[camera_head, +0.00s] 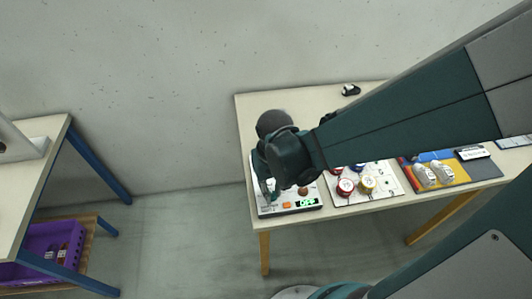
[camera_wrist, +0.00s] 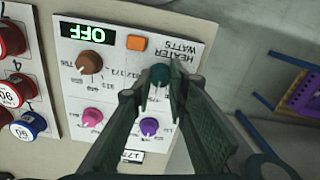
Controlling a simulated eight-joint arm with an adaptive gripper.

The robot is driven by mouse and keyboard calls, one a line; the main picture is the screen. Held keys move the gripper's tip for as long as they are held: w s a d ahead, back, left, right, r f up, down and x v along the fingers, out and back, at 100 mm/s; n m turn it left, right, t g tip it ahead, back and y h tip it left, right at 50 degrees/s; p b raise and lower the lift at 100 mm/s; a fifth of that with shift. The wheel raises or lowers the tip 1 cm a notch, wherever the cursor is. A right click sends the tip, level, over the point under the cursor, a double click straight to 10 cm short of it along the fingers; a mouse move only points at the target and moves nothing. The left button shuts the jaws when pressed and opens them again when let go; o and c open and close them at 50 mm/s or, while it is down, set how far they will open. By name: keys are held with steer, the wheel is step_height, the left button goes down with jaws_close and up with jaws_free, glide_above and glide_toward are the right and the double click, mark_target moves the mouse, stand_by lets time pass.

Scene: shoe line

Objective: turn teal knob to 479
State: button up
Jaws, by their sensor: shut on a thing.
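The teal knob (camera_wrist: 161,72) is on a white control panel (camera_wrist: 205,22) marked HEATER WATTS, which appears upside down in the wrist view. My gripper (camera_wrist: 161,88) is shut on the teal knob, with a fingertip on each side of it. The knob's pointer and scale are mostly hidden by the fingers. The panel's green display (camera_wrist: 84,33) reads OFF; it also shows in the head view (camera_head: 306,202). In the head view my gripper is over the panel's left part, and my arm hides the knob.
The panel also has an orange button (camera_wrist: 137,43), a brown knob (camera_wrist: 89,63), a pink knob (camera_wrist: 92,117) and a purple knob (camera_wrist: 149,127). Red and blue spools (camera_wrist: 28,126) stand beside it. White shoes (camera_head: 432,174) lie further right. A purple crate (camera_head: 52,250) is at the far left.

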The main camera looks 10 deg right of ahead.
stand_by(0.3)
steer(key=o, duration=0.6)
steer(key=shift+r, duration=0.2)
steer(key=shift+r, duration=5.8)
steer(key=shift+s+d+r+m+t, duration=0.1)
steer(key=shift+d+r+m+t, duration=0.25)
steer(key=shift+d+r+t, duration=1.2)
steer(key=shift+s+d+r+m+t, duration=0.25)
steer(key=shift+d+r+t, duration=0.6)
steer(key=shift+d+r, duration=1.25)
steer(key=shift+d+r+m+t, duration=0.4)
steer(key=shift+d+r+t, duration=0.85)
steer(key=shift+d, duration=1.05)
